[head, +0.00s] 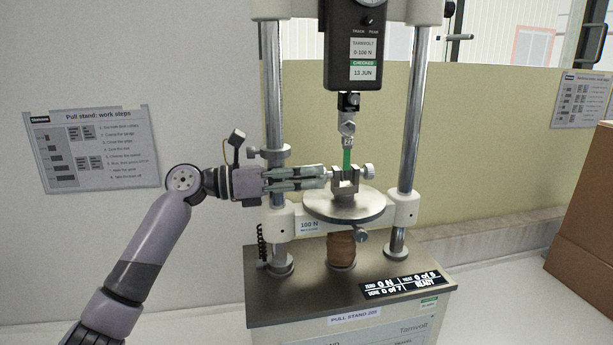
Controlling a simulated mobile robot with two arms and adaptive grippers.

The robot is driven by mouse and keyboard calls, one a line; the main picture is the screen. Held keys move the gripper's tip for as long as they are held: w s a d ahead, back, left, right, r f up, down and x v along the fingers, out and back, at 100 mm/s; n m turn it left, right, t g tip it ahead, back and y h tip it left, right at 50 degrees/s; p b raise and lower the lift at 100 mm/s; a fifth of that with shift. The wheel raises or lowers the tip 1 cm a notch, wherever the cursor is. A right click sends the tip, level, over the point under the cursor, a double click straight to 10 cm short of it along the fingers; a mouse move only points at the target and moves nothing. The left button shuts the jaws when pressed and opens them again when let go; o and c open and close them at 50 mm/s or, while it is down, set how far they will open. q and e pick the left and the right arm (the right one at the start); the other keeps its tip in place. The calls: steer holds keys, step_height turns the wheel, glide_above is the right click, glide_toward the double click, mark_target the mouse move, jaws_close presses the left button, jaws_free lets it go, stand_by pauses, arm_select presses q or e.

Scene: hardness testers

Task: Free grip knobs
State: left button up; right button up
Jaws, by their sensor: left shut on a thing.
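The pull stand (372,284) carries a black force gauge (353,55) above a round metal plate (343,206). On the plate sits the lower grip (345,184), with a knob on its right side (369,171). A green strip (347,156) stands upright between the lower grip and the upper grip (348,128). My left gripper (322,178) comes in from the left, level with the lower grip. Its fingers are shut on the grip's left knob, which they mostly hide. My right gripper is out of view.
Two chrome columns (411,120) flank the grips, the left one behind my gripper. A screw (361,234) sticks out below the plate. A display (399,284) on the base reads 0 N and READY. A cardboard box (585,215) stands at far right.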

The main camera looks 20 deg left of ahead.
arm_select(q)
steer(key=shift+r+m+p, duration=0.1)
steer(key=shift+m+p, duration=0.3)
steer(key=shift+m, duration=0.2)
jaws_close()
steer(key=m, duration=0.3)
steer(key=o, duration=1)
jaws_free()
steer(key=v, duration=1.2)
